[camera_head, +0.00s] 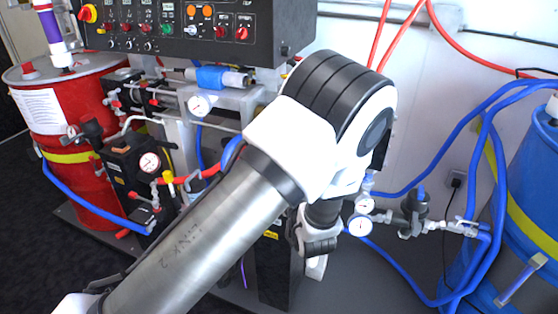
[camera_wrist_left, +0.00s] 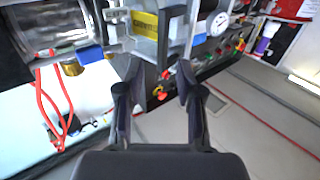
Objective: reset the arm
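My left arm (camera_head: 205,235) comes in from the lower left of the head view, rises to a bent joint in the middle, and its outer part (camera_head: 320,225) drops down behind that joint. The fingers cannot be made out in the head view. In the left wrist view my left gripper (camera_wrist_left: 159,72) shows two dark fingers spread apart with nothing between them. The control panel (camera_wrist_left: 212,58) of the machine lies beyond the fingertips there. My right gripper is in neither view.
The panel (camera_head: 190,28) and its pipework with gauges (camera_head: 199,105) stand behind the arm. A red drum (camera_head: 75,130) is at the left, a blue drum (camera_head: 530,190) at the right. Blue hoses (camera_head: 485,160) run near the right drum. A white wall (camera_head: 450,95) is behind.

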